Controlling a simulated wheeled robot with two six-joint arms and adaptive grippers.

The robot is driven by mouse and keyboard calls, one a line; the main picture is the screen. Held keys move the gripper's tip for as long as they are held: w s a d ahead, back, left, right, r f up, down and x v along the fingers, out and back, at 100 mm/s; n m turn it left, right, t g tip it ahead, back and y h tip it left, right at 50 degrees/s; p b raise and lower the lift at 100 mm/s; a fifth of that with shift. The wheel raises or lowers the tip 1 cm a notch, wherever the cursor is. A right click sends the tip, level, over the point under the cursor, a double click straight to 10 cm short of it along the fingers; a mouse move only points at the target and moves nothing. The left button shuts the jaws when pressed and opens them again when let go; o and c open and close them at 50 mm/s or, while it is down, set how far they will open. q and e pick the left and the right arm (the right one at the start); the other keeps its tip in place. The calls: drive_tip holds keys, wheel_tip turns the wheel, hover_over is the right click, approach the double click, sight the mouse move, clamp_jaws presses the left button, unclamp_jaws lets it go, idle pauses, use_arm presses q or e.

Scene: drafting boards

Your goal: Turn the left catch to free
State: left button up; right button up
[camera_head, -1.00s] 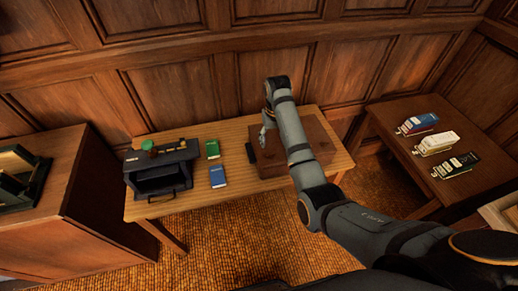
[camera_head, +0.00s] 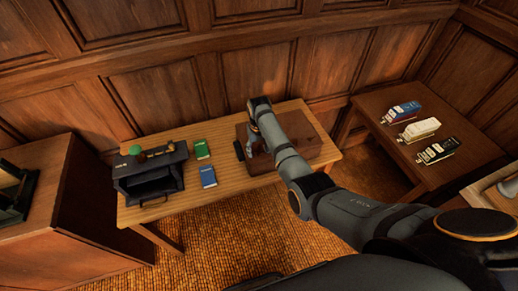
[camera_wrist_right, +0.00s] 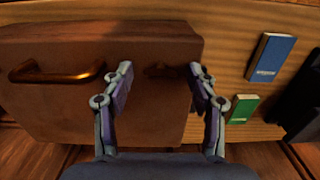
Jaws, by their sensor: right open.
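A brown case (camera_head: 318,148) lies on the light wooden table, partly covered by my right arm. In the right wrist view, the case (camera_wrist_right: 60,120) shows a brass handle (camera_wrist_right: 58,74) on the left. A small dark catch (camera_wrist_right: 163,70) shows near the case's edge on the book side, between the fingertips; which way it is turned is too dark to tell. My right gripper (camera_wrist_right: 161,74) is open, one finger on each side of the catch. Contact cannot be told. In the head view the arm hides most of this. My left gripper is not in view.
On the same table (camera_head: 222,209) lie a blue book (camera_head: 208,176), a green book (camera_head: 202,148) and a black box (camera_head: 150,178) with small things on top. A side table (camera_head: 378,118) at right holds several bottle-like items. A wooden cabinet (camera_head: 95,200) stands at left.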

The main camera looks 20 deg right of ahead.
drive_tip(key=c, duration=1.1)
drive_tip(key=shift+c, duration=0.2)
drive_tip(key=shift+r, duration=0.1)
drive_tip(key=m+p, duration=0.2)
drive_tip(key=m, duration=0.1)
drive_tip(key=shift+r, duration=0.1)
drive_tip(key=m+p, duration=0.2)
drive_tip(key=m, duration=0.2)
drive_tip(key=shift+m, duration=0.3)
drive_tip(key=m+p, duration=0.1)
drive_tip(key=m, duration=0.4)
drive_tip(key=m+p, duration=0.1)
drive_tip(key=m, duration=0.4)
drive_tip(key=shift+m, duration=0.3)
